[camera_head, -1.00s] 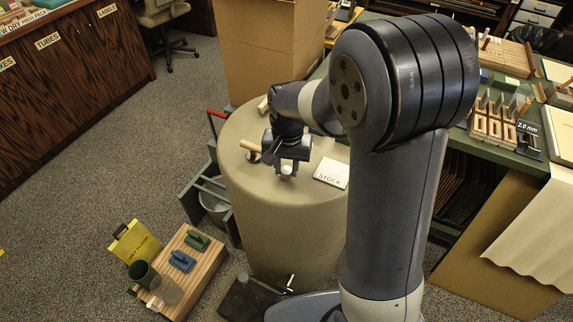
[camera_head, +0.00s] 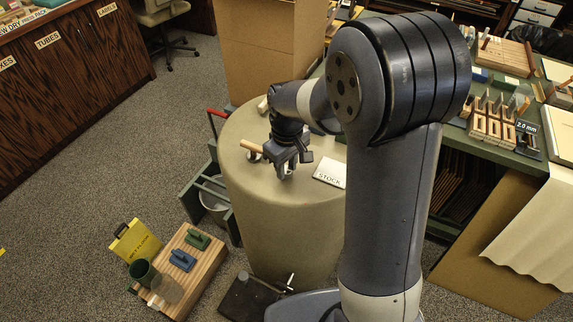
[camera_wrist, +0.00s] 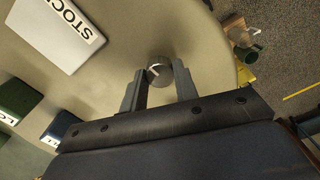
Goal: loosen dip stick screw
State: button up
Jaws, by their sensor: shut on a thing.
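A small round metal screw head (camera_wrist: 159,66) with a pale bar across it sits on the top of the beige drum (camera_head: 245,190), in the wrist view. My gripper (camera_wrist: 160,75) has its two fingers on either side of it and is shut on it. In the head view my gripper (camera_head: 284,169) is low over the drum top, and the screw is mostly hidden by it. A wooden handle (camera_head: 251,147) shows just left of my gripper. I cannot tell whether a dip stick is below the screw.
A white STOCK card (camera_head: 331,172) lies on the drum, right of my gripper. A tall cardboard box (camera_head: 268,50) stands behind. A wooden crate (camera_head: 197,265) with blue and green tools is on the floor at left. The workbench at right is crowded.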

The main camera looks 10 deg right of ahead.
jog(key=n, duration=0.4)
jog(key=shift+n, duration=0.3)
jog(key=n, duration=0.3)
jog(key=shift+n, duration=0.3)
jog(key=n, duration=0.4)
jog(key=shift+n, duration=1.9)
jog(key=o, duration=1)
jog(key=shift+c, duration=0.2)
jog(key=shift+r, duration=0.1)
